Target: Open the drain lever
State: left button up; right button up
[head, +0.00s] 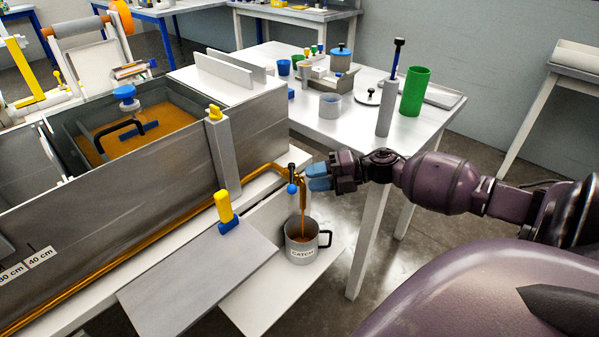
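The drain lever (291,188), a small dark stem with a blue knob, stands at the outlet on the right end of the bath. Amber resin comes out of the spout (302,185) and falls in a stream into the grey mug (299,250) marked CATCH. My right gripper (317,177) reaches in from the right, its blue fingertips just right of the lever and spout. I see no object between its fingers. The two fingers show close together, and I cannot tell how far apart they are. My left gripper is not in view.
The grey bath (130,190) holds amber resin. A sloping grey plate (200,275) lies in front, with a yellow-handled tool (225,210) above it. The table (335,135) behind carries a green cylinder (414,92) and a grey post (385,108) near my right arm.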

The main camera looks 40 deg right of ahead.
jog(key=v, duration=0.6)
